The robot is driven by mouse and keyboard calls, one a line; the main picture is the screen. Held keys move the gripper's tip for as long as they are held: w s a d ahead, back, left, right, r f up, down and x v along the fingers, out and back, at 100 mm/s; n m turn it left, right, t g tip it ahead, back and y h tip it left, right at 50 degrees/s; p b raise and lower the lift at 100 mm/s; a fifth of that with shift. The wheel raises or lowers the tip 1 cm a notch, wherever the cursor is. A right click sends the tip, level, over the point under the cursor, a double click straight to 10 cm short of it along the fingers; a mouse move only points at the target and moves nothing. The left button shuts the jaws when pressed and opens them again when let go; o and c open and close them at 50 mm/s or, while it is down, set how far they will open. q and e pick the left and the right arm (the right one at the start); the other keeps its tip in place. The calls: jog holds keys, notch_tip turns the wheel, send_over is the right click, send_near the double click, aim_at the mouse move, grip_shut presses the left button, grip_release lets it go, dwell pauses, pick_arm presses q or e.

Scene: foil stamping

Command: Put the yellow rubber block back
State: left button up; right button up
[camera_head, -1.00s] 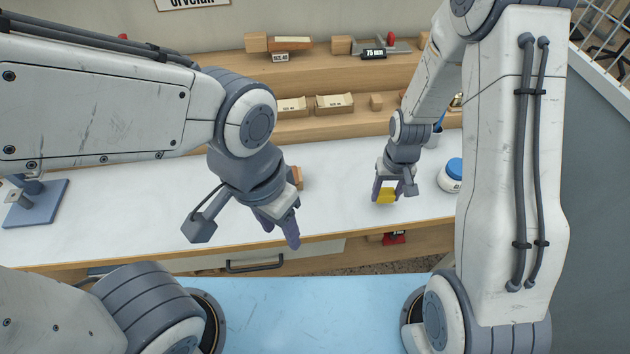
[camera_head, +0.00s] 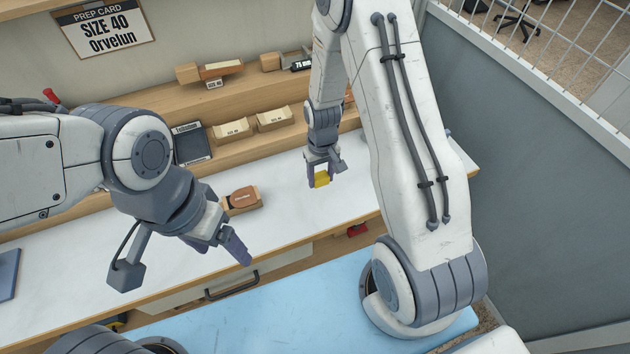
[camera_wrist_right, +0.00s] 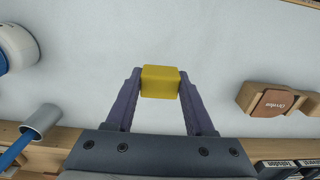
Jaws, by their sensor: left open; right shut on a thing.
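The yellow rubber block (camera_head: 321,179) is held between the fingertips of my right gripper (camera_head: 318,175), over the white bench top (camera_head: 295,203). In the right wrist view the yellow block (camera_wrist_right: 160,82) sits squarely between the two fingers of the gripper (camera_wrist_right: 160,90). Whether the block touches the bench top is hard to tell. My left gripper (camera_head: 228,247) is open and empty, above the front part of the bench, left of the right gripper.
A wooden block with a brown labelled top (camera_head: 243,198) stands on the bench between the grippers. Labelled trays (camera_head: 232,130) line the shelf behind. In the right wrist view, a white jar (camera_wrist_right: 18,48) and a grey cup (camera_wrist_right: 42,121) stand at left.

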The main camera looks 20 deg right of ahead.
aim_at(315, 192)
jog(key=shift+w+a+f, duration=0.45)
jog(key=shift+w+a, duration=0.1)
jog(key=shift+w, duration=0.1)
notch_tip(315, 192, down, 4)
jog(key=shift+r+p, duration=0.15)
jog(key=shift+p, duration=0.65)
jog(key=shift+w+f, duration=0.1)
jog(key=shift+f, duration=0.1)
jog(key=shift+f, duration=0.2)
jog(key=o, duration=1.3)
